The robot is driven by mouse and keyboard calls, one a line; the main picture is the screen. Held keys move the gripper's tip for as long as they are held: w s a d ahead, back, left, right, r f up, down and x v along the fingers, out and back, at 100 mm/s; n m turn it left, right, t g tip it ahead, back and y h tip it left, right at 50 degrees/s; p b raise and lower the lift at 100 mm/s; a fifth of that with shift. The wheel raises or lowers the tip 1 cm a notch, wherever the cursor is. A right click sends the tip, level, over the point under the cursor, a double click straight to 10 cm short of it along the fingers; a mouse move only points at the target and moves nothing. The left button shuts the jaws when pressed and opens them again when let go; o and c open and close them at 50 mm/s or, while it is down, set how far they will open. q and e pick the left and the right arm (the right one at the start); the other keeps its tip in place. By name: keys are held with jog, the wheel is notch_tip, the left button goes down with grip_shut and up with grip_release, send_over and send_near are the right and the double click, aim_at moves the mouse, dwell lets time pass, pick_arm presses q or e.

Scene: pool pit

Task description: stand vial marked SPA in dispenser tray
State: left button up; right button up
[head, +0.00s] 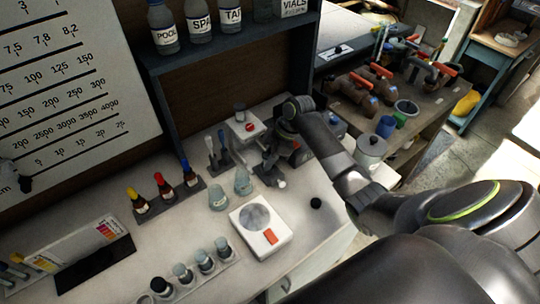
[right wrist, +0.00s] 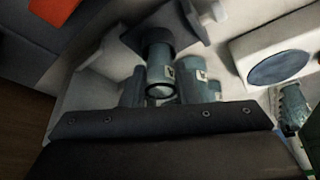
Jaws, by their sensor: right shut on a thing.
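My right gripper (head: 284,132) is at the back of the bench, beside a dark box with a red patch (head: 297,146). In the right wrist view it is shut on a small dark-ended vial (right wrist: 158,62) between its fingers. No SPA mark is readable on this vial, and my gripper hides it in the head view. A white unit with a red spot (head: 248,127) stands just left of the gripper with a small container on top. I cannot tell whether this is the dispenser tray. My left gripper is not in view.
A white scale-like device (head: 260,222) stands in front, with two clear beakers (head: 243,182) beside it. A rack holds several vials (head: 183,274). Dropper bottles (head: 163,185) stand left. A bottle marked SPA (head: 199,26) is on the shelf. A grey lidded pot (head: 371,150) stands right.

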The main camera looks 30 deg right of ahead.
jog(key=shift+f, duration=0.4)
jog(key=o, duration=1)
jog(key=shift+r, duration=0.1)
notch_tip(320, 180, up, 5)
jog(key=p, duration=0.4)
jog(key=shift+p, duration=0.4)
jog(key=shift+r, duration=1)
jog(key=shift+s+f, duration=0.1)
jog(key=shift+f, duration=0.05)
